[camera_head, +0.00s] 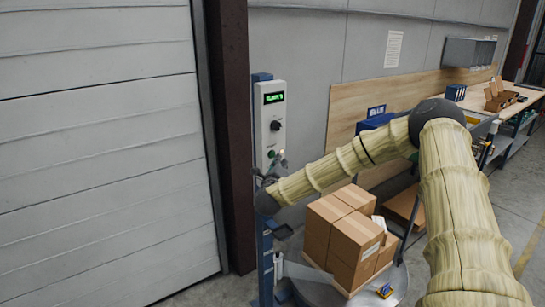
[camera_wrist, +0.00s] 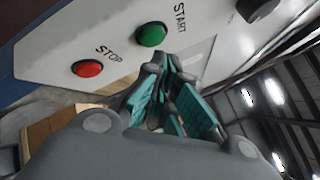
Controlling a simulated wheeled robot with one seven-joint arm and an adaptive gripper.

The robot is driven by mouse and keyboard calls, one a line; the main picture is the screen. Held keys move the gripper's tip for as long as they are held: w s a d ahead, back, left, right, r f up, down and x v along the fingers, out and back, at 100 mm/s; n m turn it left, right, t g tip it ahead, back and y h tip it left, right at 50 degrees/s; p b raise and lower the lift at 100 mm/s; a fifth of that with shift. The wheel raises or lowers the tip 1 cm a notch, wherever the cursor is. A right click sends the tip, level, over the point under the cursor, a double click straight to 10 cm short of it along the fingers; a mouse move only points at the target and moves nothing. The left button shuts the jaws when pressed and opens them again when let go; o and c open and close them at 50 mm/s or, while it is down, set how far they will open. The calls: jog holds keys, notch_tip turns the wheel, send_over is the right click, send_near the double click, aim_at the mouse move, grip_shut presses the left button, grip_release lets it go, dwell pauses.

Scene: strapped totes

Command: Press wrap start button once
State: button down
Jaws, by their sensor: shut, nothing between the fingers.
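The white control box (camera_head: 272,118) stands on a blue post, with a lit green display (camera_head: 274,98) and a black knob (camera_head: 276,125). Its green START button (camera_wrist: 151,34) and red STOP button (camera_wrist: 88,68) are labelled in the wrist view. The green button also shows small in the head view (camera_head: 271,154); the red one is hard to make out there. My gripper (camera_wrist: 164,66) is shut and empty, its teal-padded fingers pointing at the box close to the green button. In the wrist view the tips lie just below and right of that button. I cannot tell whether they touch the box.
Stacked cartons (camera_head: 345,232) stand on a round grey turntable (camera_head: 398,285) below my arm. A ribbed shutter door (camera_head: 100,150) is at left, and a workbench (camera_head: 515,103) is at the back right.

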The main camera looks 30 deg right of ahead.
jog(key=shift+s+d, duration=0.2)
jog(key=shift+s, duration=2.3)
